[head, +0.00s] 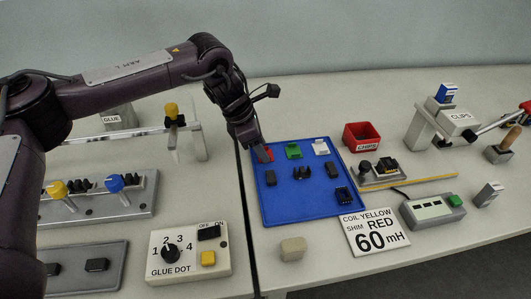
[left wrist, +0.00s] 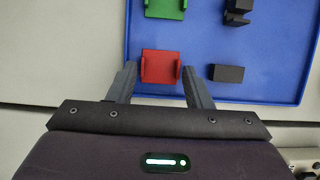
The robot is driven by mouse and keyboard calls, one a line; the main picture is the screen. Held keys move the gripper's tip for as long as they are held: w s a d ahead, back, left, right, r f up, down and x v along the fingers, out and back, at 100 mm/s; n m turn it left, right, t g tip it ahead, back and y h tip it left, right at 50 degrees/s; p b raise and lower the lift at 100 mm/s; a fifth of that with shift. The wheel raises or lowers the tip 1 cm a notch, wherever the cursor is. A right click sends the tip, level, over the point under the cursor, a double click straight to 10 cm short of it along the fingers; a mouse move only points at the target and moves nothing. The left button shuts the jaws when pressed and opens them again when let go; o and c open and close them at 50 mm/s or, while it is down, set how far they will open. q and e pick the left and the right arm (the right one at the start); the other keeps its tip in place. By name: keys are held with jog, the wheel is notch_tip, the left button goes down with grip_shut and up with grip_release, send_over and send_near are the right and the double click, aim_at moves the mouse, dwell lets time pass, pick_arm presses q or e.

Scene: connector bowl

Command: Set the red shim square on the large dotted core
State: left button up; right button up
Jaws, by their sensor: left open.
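The red shim (head: 265,155) lies at the far left corner of the blue tray (head: 300,208). It also shows in the left wrist view (left wrist: 160,66) as a red plate with a raised edge on each side. My left gripper (head: 259,152) is low over that corner, with its open fingers on either side of the red shim and a gap visible at each side. Several black parts, among them one block (head: 271,177) and one notched piece (head: 301,173), lie on the tray. I cannot make out dots on any of them. My right gripper is not in view.
A green shim (head: 293,151) and a white shim (head: 321,147) lie along the tray's back edge. A red chips bin (head: 361,135) and a small fixture (head: 379,176) stand to the right. A sign (head: 374,231) reads coil yellow, shim red, 60 mH.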

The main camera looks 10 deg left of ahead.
pick_arm(q)
jog(key=shift+d+f, duration=0.1)
jog(key=shift+f, duration=0.2)
jog(key=shift+c, duration=0.4)
jog(key=c, duration=0.5)
jog(key=shift+r, duration=0.2)
